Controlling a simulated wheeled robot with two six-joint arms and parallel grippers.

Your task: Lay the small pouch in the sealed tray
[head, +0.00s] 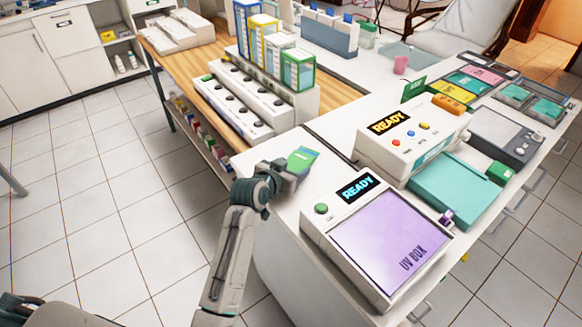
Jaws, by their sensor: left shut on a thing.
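My left gripper (290,172) is shut on a small green and blue pouch (303,158). It holds the pouch at the near left end of the white counter, left of the UV box; whether the pouch touches the counter is unclear. A teal tray or pad (458,188) lies in front of the white READY machine (408,137). Two small dark-rimmed trays with teal contents, one of them here (546,108), sit at the far right. I cannot tell which of these is the sealed tray. My right gripper is not in view.
The UV box (392,238) with a purple lid fills the near counter. A small green box (500,173) stands by the teal tray. White racks (240,105) and tall coloured boxes (298,70) stand behind my gripper. A grey panel (505,133) lies at the right.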

